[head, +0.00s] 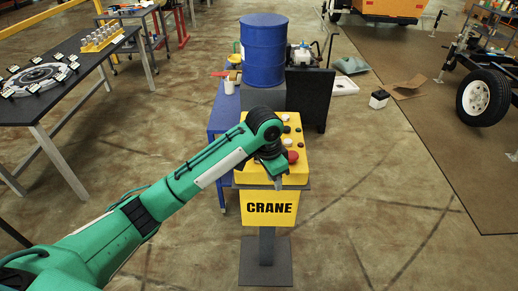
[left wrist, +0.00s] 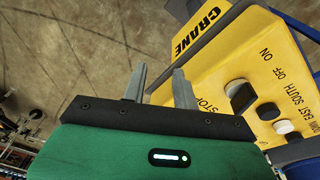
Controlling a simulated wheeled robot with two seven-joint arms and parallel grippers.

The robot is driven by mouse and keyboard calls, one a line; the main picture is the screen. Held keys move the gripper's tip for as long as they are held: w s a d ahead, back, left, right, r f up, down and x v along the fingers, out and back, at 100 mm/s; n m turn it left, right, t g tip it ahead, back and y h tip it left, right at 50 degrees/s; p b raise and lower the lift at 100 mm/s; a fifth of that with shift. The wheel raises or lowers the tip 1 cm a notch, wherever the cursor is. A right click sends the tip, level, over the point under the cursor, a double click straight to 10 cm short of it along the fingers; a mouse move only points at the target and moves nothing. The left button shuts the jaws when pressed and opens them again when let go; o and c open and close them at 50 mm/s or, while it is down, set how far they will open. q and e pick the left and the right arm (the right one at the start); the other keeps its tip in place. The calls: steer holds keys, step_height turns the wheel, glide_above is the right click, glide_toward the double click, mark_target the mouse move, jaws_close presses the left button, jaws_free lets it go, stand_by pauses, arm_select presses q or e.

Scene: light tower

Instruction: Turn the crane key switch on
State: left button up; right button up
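The yellow crane control box (head: 297,170) stands on a pedestal with a CRANE sign (head: 270,208). It carries black and white buttons and a red mushroom button (head: 292,157). My left gripper (head: 277,181) points down over the front of the box and hides part of it. In the left wrist view my left gripper (left wrist: 158,82) has its two fingers apart with nothing between them. The box (left wrist: 228,52) lies to their right, with OFF, ON and STOP labels and several knobs (left wrist: 239,94). I cannot clearly make out the key switch. My right gripper is not in view.
A blue barrel (head: 263,50) stands behind the box, beside a dark cabinet (head: 310,95). A dark table (head: 60,95) with parts is at the left. A trailer wheel (head: 484,97) is at the right. The floor around the pedestal is clear.

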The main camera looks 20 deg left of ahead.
arm_select(q)
steer(key=w+a+r+y, duration=0.1)
steer(key=w+a+r, duration=0.25)
steer(key=r, duration=0.45)
steer(key=w+a+r+y, duration=0.1)
steer(key=w+a+r, duration=0.25)
steer(key=r, duration=0.35)
steer(key=shift+n+g, duration=0.3)
steer(key=f+p, duration=0.1)
steer(key=f, duration=0.3)
steer(key=f+p, duration=0.1)
steer(key=f, duration=0.3)
steer(key=f+p, duration=0.1)
steer(key=f, duration=0.3)
steer(key=shift+w+d, duration=0.1)
steer(key=shift+w, duration=0.3)
steer(key=shift+f, duration=0.65)
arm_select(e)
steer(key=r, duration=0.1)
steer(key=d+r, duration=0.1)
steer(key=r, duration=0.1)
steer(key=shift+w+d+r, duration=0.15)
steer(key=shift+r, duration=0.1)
arm_select(q)
jaws_close()
